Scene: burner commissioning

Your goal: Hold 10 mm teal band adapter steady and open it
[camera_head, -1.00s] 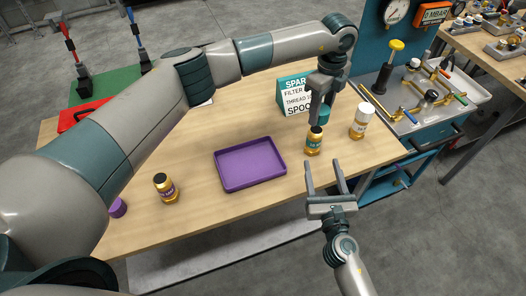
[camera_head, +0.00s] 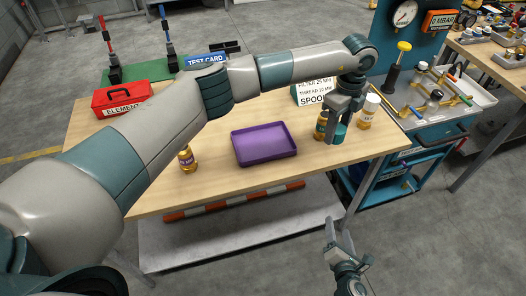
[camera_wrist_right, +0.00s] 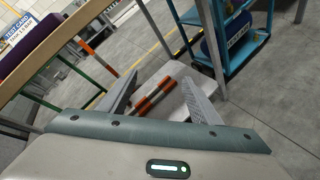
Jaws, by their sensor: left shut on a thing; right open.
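The teal-banded adapter, a small amber jar with a dark top (camera_head: 321,125), stands upright near the right end of the table. My left gripper (camera_head: 339,122) is shut on a teal cap (camera_head: 340,134), just right of the jar and apart from its top. A finger partly covers the jar. Whether the cap touches the table is unclear. My right gripper (camera_head: 345,245) is open and empty, low in front of the table. Its spread fingers (camera_wrist_right: 165,100) show with nothing between them in the right wrist view.
A purple tray (camera_head: 264,163) lies mid-table, with another amber jar (camera_head: 187,160) left of it. A white-capped jar (camera_head: 369,111) stands right of my left gripper, and a spares sign (camera_head: 313,91) behind. A red box (camera_head: 121,98) is back left. Front table wood is clear.

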